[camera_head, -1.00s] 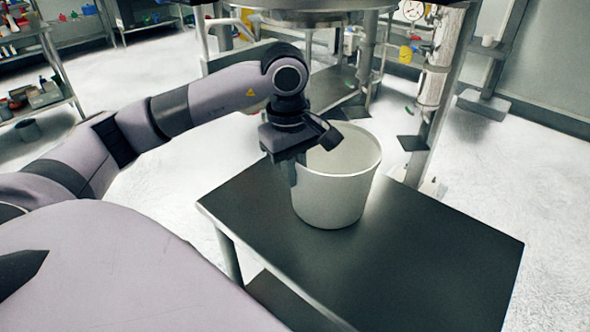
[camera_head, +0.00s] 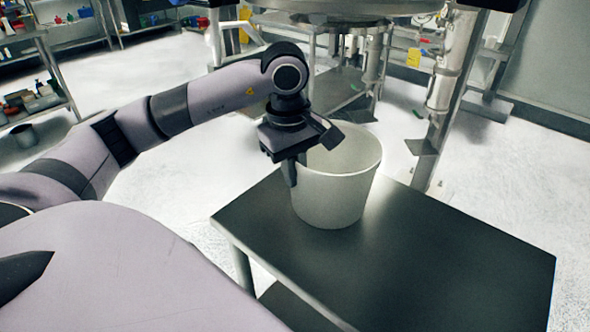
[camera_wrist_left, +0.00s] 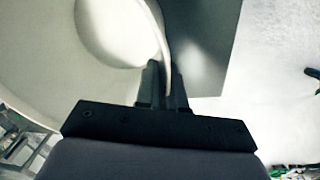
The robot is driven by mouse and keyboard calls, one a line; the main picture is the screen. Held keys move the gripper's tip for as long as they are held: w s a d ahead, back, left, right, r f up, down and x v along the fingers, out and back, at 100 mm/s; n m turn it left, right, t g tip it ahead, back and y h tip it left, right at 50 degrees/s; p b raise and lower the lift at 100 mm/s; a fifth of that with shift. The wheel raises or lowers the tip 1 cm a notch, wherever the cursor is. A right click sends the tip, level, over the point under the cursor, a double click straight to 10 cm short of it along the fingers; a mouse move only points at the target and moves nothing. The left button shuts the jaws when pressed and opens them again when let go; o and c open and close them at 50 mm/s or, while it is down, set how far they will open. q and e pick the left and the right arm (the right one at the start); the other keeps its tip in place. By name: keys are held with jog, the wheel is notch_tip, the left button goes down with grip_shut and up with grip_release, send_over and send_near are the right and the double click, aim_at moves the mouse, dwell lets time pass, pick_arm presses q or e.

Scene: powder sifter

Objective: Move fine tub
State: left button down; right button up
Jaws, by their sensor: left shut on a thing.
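The fine tub is a white, open-topped round tub (camera_head: 338,195) in the head view, upright over the far left part of a dark table. My left gripper (camera_head: 293,172) is shut on the tub's near left rim and wall. In the left wrist view, the two fingers of the left gripper (camera_wrist_left: 164,85) sit on either side of the tub's wall (camera_wrist_left: 150,30). The visible inside of the tub looks empty. I cannot tell whether its base touches the table or hangs just above it. My right gripper is not in view.
The dark table (camera_head: 440,255) is bare at its front and right. The sifter's metal frame post (camera_head: 440,100) stands behind it, with a round metal body (camera_head: 330,8) above. Shelves (camera_head: 40,95) stand at the far left. Pale floor (camera_head: 500,170) is open at the right.

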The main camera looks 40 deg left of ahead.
pick_arm(q)
jog(key=shift+a, duration=0.45)
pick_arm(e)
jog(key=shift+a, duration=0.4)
pick_arm(q)
jog(key=c, duration=1.2)
grip_release()
jog(key=shift+o, duration=0.2)
jog(key=shift+r, duration=0.15)
